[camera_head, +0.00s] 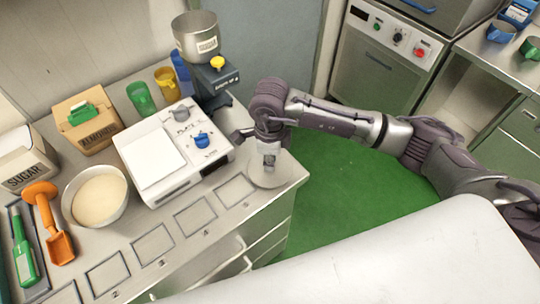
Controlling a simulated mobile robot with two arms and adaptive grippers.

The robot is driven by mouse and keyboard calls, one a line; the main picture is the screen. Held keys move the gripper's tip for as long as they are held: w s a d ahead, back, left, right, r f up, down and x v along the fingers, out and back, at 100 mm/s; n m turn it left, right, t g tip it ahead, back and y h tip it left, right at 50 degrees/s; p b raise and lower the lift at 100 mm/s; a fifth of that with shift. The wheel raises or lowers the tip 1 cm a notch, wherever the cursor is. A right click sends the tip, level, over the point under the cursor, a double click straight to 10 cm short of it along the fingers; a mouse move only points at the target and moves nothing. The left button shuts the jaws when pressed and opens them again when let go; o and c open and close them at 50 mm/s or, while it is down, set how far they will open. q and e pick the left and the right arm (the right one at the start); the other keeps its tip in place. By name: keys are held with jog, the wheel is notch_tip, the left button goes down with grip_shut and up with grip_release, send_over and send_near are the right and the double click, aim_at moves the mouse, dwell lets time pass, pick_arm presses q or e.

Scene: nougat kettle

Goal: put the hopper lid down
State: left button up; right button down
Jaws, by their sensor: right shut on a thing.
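The hopper lid (266,181) is a pale round disc at the right end of the counter, near its front corner. My right gripper (268,160) reaches down over it from the right and is shut on its upper middle part. The fingers and wrist hide part of the lid. The lid looks level and very low over the counter; I cannot tell whether it touches. The hopper (196,40) is a metal bucket on a dark dispenser at the back, open at the top. My left gripper is not in view.
A white machine (150,160) with a blue knob stands left of the lid. Marked squares (195,216) along the counter front are empty. A bowl (97,202), an orange scoop (55,220), an almonds box (85,122) and cups (141,98) stand further left. Green floor lies to the right.

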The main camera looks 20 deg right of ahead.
jog(key=shift+f, duration=0.15)
jog(key=shift+f, duration=0.1)
jog(key=c, duration=1)
grip_release()
jog(key=shift+c, duration=0.2)
